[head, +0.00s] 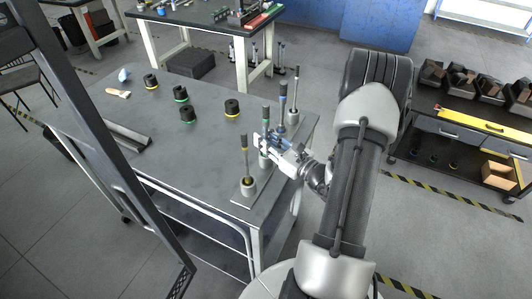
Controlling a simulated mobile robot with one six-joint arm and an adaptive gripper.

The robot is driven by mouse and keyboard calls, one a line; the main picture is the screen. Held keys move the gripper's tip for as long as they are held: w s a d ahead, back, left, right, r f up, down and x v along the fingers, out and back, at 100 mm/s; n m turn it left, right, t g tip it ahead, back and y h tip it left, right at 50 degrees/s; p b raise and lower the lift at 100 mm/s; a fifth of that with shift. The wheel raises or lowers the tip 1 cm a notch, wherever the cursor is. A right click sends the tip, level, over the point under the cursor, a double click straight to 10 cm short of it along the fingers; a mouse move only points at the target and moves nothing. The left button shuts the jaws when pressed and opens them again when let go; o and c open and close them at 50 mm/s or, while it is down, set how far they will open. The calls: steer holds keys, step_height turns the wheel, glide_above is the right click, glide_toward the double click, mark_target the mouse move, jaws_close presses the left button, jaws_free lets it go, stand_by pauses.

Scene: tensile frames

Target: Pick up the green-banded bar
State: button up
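Several upright bars stand in round grey holders on a plate (239,199) along the right edge of the grey table. The bar with a dark, greenish upper part (265,115), which looks like the green-banded bar, stands in the middle of the row. My gripper (262,143) is at this bar's middle, reaching in level from the right. The gripper hides part of the bar, and its fingers are too small to tell whether they are shut on it. A yellow-banded bar (244,145) stands nearer, a blue-banded bar (283,97) just behind, and another bar (296,85) farthest back.
A brush (118,93) and a dark rail (128,134) are at the left. A dark bench (455,117) stands at the right. The table's middle is clear.

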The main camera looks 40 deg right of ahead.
jaws_close()
steer(key=shift+r, duration=0.1)
